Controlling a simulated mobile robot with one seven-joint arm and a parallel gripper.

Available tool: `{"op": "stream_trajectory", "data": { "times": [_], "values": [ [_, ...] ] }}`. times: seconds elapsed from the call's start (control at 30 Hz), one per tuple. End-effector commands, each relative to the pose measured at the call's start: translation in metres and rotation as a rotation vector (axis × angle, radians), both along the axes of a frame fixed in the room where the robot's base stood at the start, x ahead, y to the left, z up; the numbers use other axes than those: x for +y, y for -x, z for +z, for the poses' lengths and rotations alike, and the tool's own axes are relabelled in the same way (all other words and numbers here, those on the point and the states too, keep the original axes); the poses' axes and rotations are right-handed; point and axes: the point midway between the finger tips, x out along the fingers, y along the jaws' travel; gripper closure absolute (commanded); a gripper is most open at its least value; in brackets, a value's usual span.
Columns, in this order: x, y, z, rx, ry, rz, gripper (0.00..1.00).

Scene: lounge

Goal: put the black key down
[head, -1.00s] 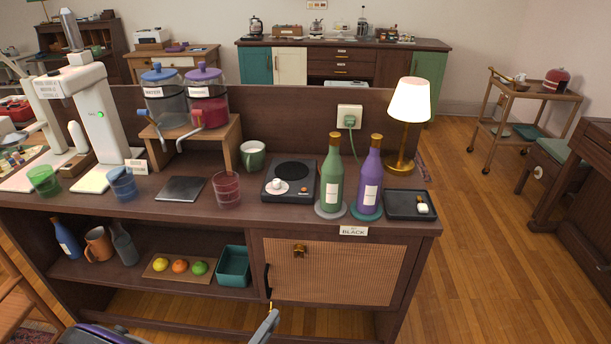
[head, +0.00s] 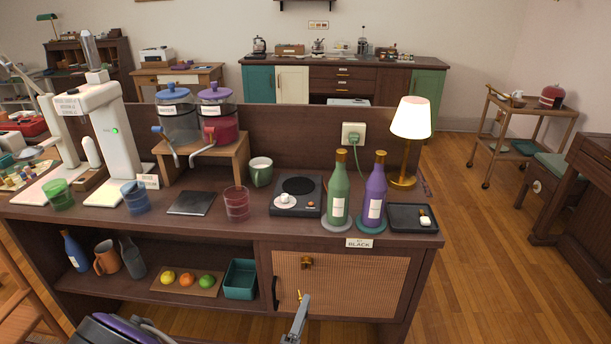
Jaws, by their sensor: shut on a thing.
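My gripper (head: 300,301) is low in the head view, in front of the cabinet door with the woven panel (head: 345,287). It is shut on a small brass-coloured piece (head: 299,295), which sticks up from the fingertips. This looks like the key, but it is too small to tell its shape, and no black shows on it. The label reading "BLACK" (head: 359,243) is on the counter edge above the door. A brass lock plate (head: 306,263) is near the door's top left. Whether the key touches the door cannot be told.
A black tray (head: 402,225) with a small white item is at the counter's right end. Green (head: 339,195) and purple (head: 374,198) bottles stand beside it. A dark flat pad (head: 191,203) lies further left. A teal bin (head: 240,279) is on the shelf below.

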Motion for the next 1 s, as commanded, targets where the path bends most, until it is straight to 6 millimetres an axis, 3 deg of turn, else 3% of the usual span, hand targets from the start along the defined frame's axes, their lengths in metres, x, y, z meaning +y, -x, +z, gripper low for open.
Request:
{"op": "stream_trajectory", "data": {
  "times": [0.3,0.5,0.67,1.0],
  "values": [
    [-0.095,-0.034,0.059,0.004,0.019,0.244,1.0],
    [-0.131,-0.034,0.077,0.003,0.008,0.296,1.0],
    [-0.144,-0.032,0.083,0.0,0.0,0.301,1.0],
    [-0.144,-0.032,0.083,0.0,0.0,0.304,1.0]
  ]
}}
